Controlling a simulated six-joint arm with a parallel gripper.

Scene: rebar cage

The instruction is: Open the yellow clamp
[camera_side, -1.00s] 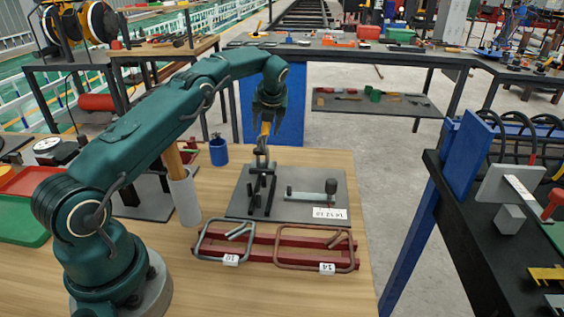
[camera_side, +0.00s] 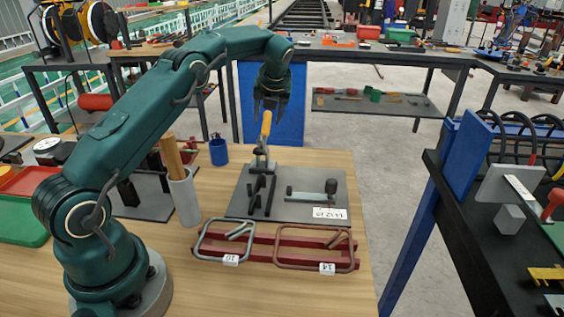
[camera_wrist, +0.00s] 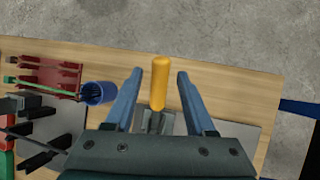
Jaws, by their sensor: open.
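The yellow clamp handle (camera_side: 266,124) stands roughly upright above its grey metal clamp body (camera_side: 262,163), at the back of the dark plate (camera_side: 300,208). My gripper (camera_side: 269,108) points down from above, open, with its fingertips near the top of the handle. In the wrist view the yellow handle (camera_wrist: 160,84) lies between my two spread fingers (camera_wrist: 159,76), with a gap on each side. Part of the clamp body is hidden behind my gripper's palm there.
Red bars with a grey bent stirrup (camera_side: 224,243) and a brown one (camera_side: 316,252) lie in front of the plate. A blue cup (camera_side: 218,152) and a grey holder with wooden handles (camera_side: 185,200) stand to the left. The table's right side is clear.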

